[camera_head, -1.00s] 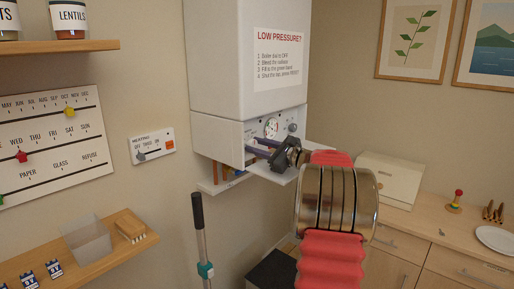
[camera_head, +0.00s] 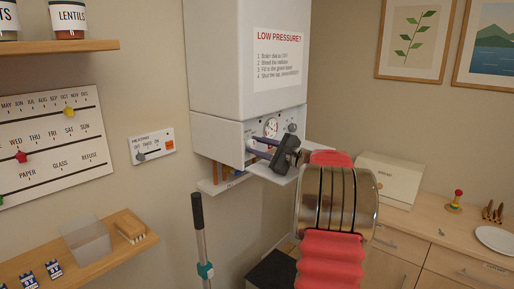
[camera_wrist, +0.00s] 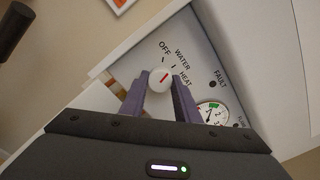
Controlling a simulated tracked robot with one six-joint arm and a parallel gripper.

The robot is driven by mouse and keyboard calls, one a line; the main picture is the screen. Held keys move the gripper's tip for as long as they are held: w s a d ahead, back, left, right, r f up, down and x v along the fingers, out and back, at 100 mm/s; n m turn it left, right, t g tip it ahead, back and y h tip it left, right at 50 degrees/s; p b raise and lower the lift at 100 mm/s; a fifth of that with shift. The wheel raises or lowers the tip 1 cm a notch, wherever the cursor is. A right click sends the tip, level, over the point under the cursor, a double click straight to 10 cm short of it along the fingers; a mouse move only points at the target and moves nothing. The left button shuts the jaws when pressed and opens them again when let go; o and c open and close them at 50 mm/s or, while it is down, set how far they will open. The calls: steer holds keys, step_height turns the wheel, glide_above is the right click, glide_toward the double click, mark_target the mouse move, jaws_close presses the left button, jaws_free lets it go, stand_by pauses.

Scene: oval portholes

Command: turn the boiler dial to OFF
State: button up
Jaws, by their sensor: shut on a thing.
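The boiler dial (camera_wrist: 160,81) is a round white knob with a red pointer line, on the boiler's control panel, in the wrist view. The panel is marked OFF, WATER and HEAT. The red line points up and right, roughly toward the WATER mark. My gripper (camera_head: 252,146) reaches the underside panel of the white boiler (camera_head: 246,70) in the head view. Its two purple fingers are shut on the dial, one on each side. In the head view the fingers hide the dial.
A pressure gauge (camera_wrist: 211,113) and a FAULT light (camera_wrist: 212,84) sit beside the dial. The boiler's open flap (camera_head: 272,172) lies below my gripper. A heating control plate (camera_head: 152,145) is on the wall to the left, and a shelf (camera_head: 80,262) stands lower left.

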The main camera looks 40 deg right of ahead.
steer(key=o, duration=1.1)
steer(key=shift+c, duration=0.2)
steer(key=shift+s, duration=0.1)
steer(key=s, duration=0.9)
steer(key=s+d, duration=0.1)
steer(key=s, duration=0.3)
steer(key=shift+s+f, duration=0.1)
steer(key=shift+s, duration=0.25)
